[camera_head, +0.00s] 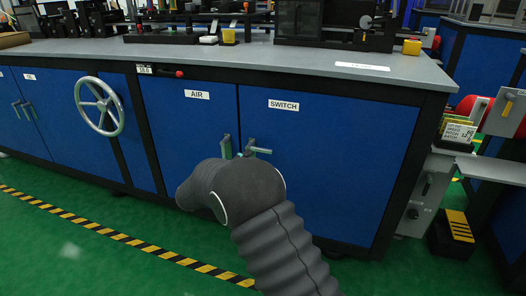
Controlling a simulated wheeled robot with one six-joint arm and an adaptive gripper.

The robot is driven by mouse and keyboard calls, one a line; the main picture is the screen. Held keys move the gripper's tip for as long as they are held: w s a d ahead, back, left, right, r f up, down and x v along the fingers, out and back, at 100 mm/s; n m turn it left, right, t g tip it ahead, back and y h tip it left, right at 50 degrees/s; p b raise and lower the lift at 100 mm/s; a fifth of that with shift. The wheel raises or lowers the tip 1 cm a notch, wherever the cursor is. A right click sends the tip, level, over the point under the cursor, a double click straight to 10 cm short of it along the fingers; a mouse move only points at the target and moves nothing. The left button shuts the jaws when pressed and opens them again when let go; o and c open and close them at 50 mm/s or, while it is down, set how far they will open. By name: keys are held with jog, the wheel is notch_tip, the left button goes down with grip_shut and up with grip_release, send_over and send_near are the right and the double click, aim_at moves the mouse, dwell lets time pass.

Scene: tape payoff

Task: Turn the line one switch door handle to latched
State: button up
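The switch door (328,170) is a blue cabinet door with a white SWITCH label (283,105). It appears closed. Its grey metal handle (260,150) is near the door's left edge, with its lever pointing right, close to horizontal. The air door (185,125) is beside it on the left, and its handle (226,146) stands about upright. My dark grey arm reaches up from the bottom to just below both handles. My gripper is hidden behind the arm, so I cannot tell whether it touches the handle.
A handwheel (99,106) sticks out of the cabinet front on the left. A grey worktop (390,72) with machines is above the doors. Green floor with a yellow-black stripe (120,239) is in front. A grey side unit (424,190) and a yellow-black step (457,227) are at right.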

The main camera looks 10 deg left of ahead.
aim_at(260, 148)
jog(key=x, duration=0.8)
jog(key=shift+w+r, duration=0.1)
jog(key=shift+w, duration=0.05)
jog(key=shift+c, duration=0.3)
grip_shut()
